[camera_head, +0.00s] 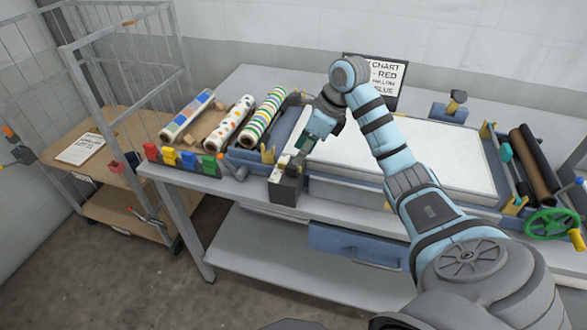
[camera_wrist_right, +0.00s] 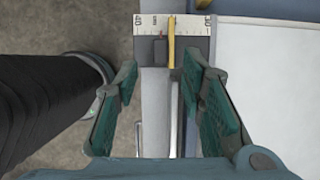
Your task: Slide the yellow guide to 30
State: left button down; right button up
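The yellow guide (camera_wrist_right: 171,42) is a thin upright bar in the right wrist view. It crosses a white ruler (camera_wrist_right: 188,24) about midway between the printed 40 on the left and 30 on the right. A small dark block (camera_wrist_right: 159,50) with a red mark sits just left of it. My right gripper (camera_wrist_right: 162,66) is open, one green-padded finger on each side of the guide's line, the right finger nearer. I cannot tell whether either finger touches it. In the head view, the right gripper (camera_head: 297,158) is over the press's left end and hides the guide. My left gripper is not in view.
Patterned rolls (camera_head: 232,122) lie left of the gripper, above coloured tabs (camera_head: 183,160). The white press bed (camera_head: 420,155) extends right. A green handwheel (camera_head: 553,222) and dark and brown rolls (camera_head: 533,160) are at the far right. A wire cart (camera_head: 112,120) stands left.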

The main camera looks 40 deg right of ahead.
aim_at(293, 166)
jog(key=x, duration=0.6)
jog(key=shift+f, duration=0.1)
jog(key=shift+w, duration=0.1)
jog(key=shift+c, duration=0.2)
grip_shut()
